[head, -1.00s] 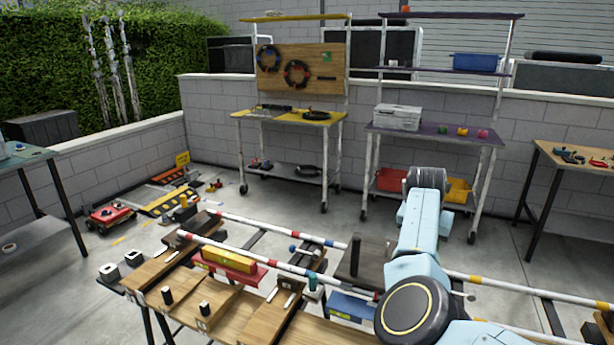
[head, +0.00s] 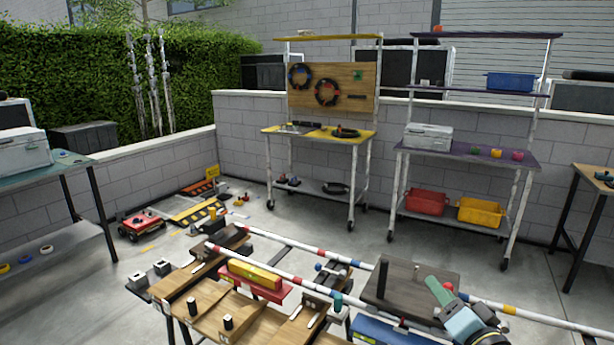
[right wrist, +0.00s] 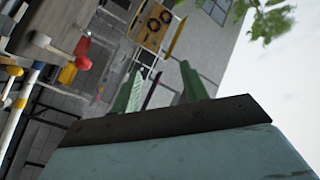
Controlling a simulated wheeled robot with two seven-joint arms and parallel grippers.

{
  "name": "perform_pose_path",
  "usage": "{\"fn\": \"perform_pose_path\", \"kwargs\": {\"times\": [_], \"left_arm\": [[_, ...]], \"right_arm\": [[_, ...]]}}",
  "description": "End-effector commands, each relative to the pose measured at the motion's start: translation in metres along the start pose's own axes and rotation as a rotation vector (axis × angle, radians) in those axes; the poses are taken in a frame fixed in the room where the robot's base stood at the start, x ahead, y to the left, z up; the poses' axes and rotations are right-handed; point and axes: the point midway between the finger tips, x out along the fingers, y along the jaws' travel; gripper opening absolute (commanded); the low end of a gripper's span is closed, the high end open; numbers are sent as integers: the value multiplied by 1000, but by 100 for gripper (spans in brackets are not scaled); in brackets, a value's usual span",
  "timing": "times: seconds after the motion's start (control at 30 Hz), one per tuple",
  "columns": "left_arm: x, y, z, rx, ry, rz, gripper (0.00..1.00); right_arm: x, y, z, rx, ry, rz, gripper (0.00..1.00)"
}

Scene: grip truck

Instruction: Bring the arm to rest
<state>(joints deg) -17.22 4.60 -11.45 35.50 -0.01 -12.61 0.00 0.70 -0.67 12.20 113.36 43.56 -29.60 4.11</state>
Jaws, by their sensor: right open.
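My right gripper (head: 438,288) shows at the lower right of the head view, with a green finger pointing up and left and a light blue body behind it. It is over the near worktable, beside a dark wooden board (head: 408,282) with a black post. In the right wrist view the two green fingers of the right gripper (right wrist: 161,88) stand apart with nothing between them. My left gripper is out of view.
Striped rails (head: 300,247) run across the wooden worktable (head: 205,318). A red and yellow block (head: 255,276) and a blue block (head: 390,332) sit there. Behind are a yellow-topped shelf cart (head: 320,137) and a purple-topped one (head: 470,155). Concrete floor lies between.

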Motion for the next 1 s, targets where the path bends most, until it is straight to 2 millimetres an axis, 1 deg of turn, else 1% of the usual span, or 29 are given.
{"fn": "perform_pose_path", "kwargs": {"times": [0.03,0.07,0.1,0.17,0.2,0.27,0.3,0.4,0.47,0.5,0.63,0.77,0.83,1.0], "left_arm": [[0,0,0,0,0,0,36],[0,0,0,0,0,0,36],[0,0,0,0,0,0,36],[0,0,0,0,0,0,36],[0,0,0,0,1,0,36],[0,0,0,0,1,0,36],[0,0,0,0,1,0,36],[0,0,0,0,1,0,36],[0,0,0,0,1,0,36],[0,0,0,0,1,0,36],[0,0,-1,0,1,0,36],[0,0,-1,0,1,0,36],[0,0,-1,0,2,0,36],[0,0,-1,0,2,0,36]], "right_arm": [[-19,2,34,-90,-132,32,44],[-31,4,54,-143,-212,52,44],[-49,8,79,-211,-318,82,44],[-79,14,111,-306,-468,129,44],[-99,18,128,-360,-557,162,44],[-128,24,148,-428,-674,206,44],[-145,28,157,-467,-740,234,44],[-185,35,174,-542,-880,296,44],[-207,38,180,-578,-951,330,44],[-221,40,183,-600,-996,353,44],[-263,44,189,-659,-1124,423,44],[-303,46,189,-709,-1239,491,44],[-297,57,200,-706,-1243,494,44],[-291,82,226,-702,-1256,495,44]]}}
